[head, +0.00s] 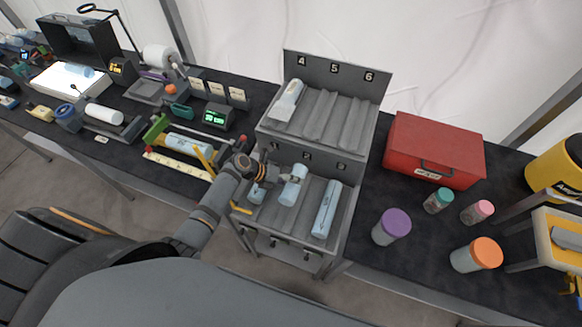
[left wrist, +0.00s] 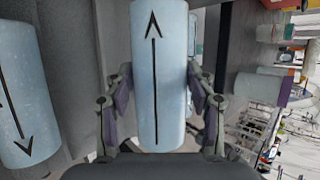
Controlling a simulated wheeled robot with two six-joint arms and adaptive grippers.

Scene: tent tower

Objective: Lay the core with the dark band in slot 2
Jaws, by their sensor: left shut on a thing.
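My left gripper (head: 290,179) reaches over the lower tier of the grey rack (head: 318,165) and is shut on a pale blue core (head: 292,190). In the left wrist view this core (left wrist: 158,75) stands between the two fingers, with a black arrow along it. It is over the middle lower slot; I cannot tell if it touches the bottom. A whitish core (head: 289,97) lies in upper slot 4. No dark band is visible on them.
Upper slots 5 and 6 look empty. A red toolbox (head: 432,148) and several lidded jars, one purple-lidded (head: 391,227), stand on the right bench. The left bench holds a core (head: 188,145), a yellow ruler (head: 178,166) and tools close to my left arm.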

